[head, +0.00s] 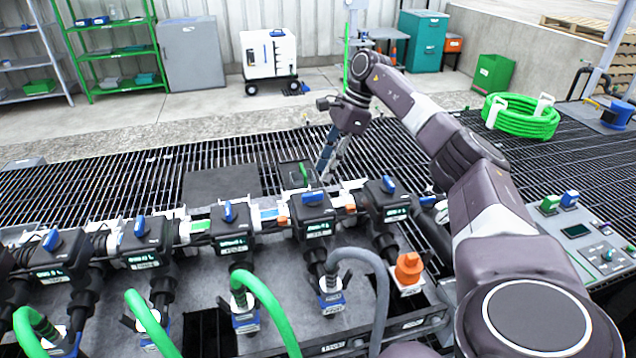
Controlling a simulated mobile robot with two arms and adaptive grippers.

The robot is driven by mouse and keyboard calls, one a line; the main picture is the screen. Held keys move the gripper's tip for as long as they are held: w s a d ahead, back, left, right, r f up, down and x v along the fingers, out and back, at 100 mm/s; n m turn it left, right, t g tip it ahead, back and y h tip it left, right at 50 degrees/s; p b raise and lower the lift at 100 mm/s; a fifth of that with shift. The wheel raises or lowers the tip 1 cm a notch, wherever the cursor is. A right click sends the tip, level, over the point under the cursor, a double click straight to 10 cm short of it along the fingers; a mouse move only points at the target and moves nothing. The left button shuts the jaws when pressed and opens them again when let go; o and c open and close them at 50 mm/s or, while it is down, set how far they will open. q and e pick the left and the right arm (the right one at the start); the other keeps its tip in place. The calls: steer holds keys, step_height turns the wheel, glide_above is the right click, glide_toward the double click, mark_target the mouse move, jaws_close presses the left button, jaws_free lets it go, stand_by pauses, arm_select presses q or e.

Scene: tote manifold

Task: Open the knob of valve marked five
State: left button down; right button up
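A row of black valves with blue knobs runs across the manifold, rising to the right. The knobs show at the rightmost valve (388,184), the one left of it (313,197), the middle one (228,212) and further left (140,227) and (53,240). Each valve has a small lit label, too small to read, so I cannot tell which is marked five. My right gripper (326,163) points down behind the manifold, near the two rightmost valves and apart from their knobs as far as I see. Its fingers are small and partly merged with the dark grating. My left gripper is out of view.
Green hoses (262,296) and a grey hose (378,290) rise in front of the valves. An orange fitting (408,268) stands at the front right. A control panel (590,240) and a coiled green hose (522,118) lie to the right. Dark grating (120,185) stretches behind.

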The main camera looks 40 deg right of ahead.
steer(key=shift+v, duration=2.3)
steer(key=shift+f, duration=0.1)
